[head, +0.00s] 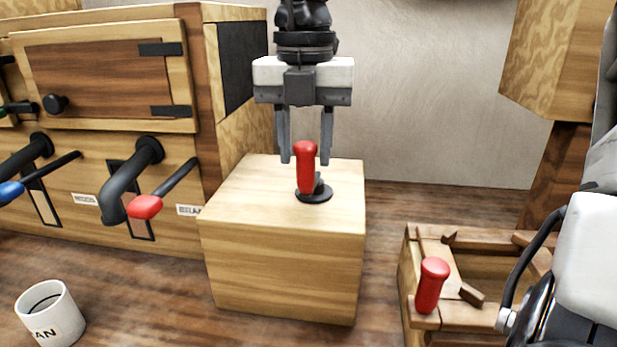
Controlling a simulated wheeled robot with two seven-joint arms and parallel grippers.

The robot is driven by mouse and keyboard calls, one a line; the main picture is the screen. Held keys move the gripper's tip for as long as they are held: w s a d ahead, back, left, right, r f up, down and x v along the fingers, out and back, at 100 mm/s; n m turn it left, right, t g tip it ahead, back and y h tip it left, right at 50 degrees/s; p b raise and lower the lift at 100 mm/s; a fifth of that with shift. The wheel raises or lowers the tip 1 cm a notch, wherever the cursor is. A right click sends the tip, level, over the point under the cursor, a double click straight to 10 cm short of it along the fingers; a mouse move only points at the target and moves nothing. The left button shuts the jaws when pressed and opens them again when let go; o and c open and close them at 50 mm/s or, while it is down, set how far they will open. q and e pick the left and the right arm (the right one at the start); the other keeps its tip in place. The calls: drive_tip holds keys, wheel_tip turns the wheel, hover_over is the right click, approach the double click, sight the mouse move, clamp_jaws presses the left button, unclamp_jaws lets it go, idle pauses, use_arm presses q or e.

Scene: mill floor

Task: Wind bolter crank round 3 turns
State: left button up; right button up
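A red upright handle (306,170) stands on a round black base on top of a pale wooden box, beside the bolter cabinet (160,220); it looks like the bolter crank. My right gripper (305,160) points down over it. Its two grey fingers are apart, one on each side of the handle's top in the picture, with small gaps showing. I cannot tell how deep the handle sits between them. The crank arm is mostly hidden behind the handle. My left gripper is not in view.
Black spouts and levers with a red knob (145,207) and a blue knob (11,192) stick out from the cabinet. A white labelled cup (50,314) stands at lower left. Another red handle (432,285) is on a wooden frame at right. A wall is behind.

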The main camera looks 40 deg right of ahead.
drive_tip(key=shift+o, duration=1.3)
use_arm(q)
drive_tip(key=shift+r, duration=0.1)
use_arm(e)
drive_tip(key=shift+r, duration=0.1)
drive_tip(key=shift+w+r+p, duration=0.1)
drive_tip(key=shift+r+p, duration=0.2)
drive_tip(key=shift+p, duration=0.05)
wheel_tip(320, 180, up, 4)
drive_tip(key=p, duration=0.3)
drive_tip(key=shift+f, duration=0.2)
wheel_tip(320, 180, up, 3)
drive_tip(key=shift+r+p, duration=0.15)
drive_tip(key=shift+p, duration=1.1)
drive_tip(key=shift+r+p, duration=0.5)
drive_tip(key=shift+r, duration=0.15)
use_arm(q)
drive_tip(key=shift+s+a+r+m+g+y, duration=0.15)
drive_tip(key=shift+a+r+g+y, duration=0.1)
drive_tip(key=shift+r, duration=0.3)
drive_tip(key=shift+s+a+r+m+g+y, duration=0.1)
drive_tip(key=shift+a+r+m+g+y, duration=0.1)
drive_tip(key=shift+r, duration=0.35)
